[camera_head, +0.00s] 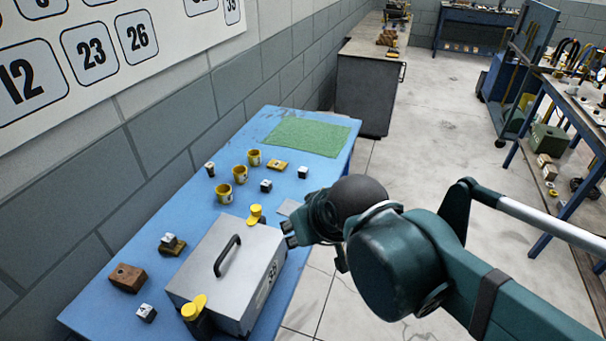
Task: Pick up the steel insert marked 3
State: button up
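Several small steel blocks with dark lower parts and marked tops are on the blue table (92,318). One block (147,313) is at the near left, one (168,240) sits on a dark and yellow piece, and others (266,186) (302,172) are near the yellow cups. The marks are too small for me to tell which is 3. My gripper (289,234) is over the table's right edge, beside the grey case and apart from the blocks I can see. I cannot tell whether its fingers are open or shut; my arm may hide part of the table.
A grey handled case (222,285) fills the near right of the table. Yellow cups (224,193) (239,174) (254,158), a wooden block (127,278) and yellow-topped items (256,214) (194,306) stand around. A green mat (305,136) lies at the far end. A block wall borders the left.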

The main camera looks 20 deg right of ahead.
jog(key=shift+o, duration=0.5)
jog(key=shift+r, duration=0.1)
jog(key=w+d+r+n+g+p, duration=0.1)
jog(key=w+d+r+p, duration=0.15)
jog(key=w, duration=0.35)
jog(key=w+d+r+n+g+p, duration=0.1)
jog(key=w+r+p, duration=0.15)
jog(key=w, duration=0.25)
jog(key=n+g+p, duration=0.5)
jog(key=n+p, duration=0.1)
jog(key=p, duration=0.4)
send_over(303, 169)
notch_tip(303, 169, down, 13)
jog(key=shift+a+f, duration=0.1)
jog(key=shift+f, duration=0.05)
jog(key=shift+w+d+f+n, duration=0.1)
jog(key=shift+d+f+n, duration=0.1)
jog(key=shift+f+n, duration=0.15)
jog(key=shift+f, duration=0.1)
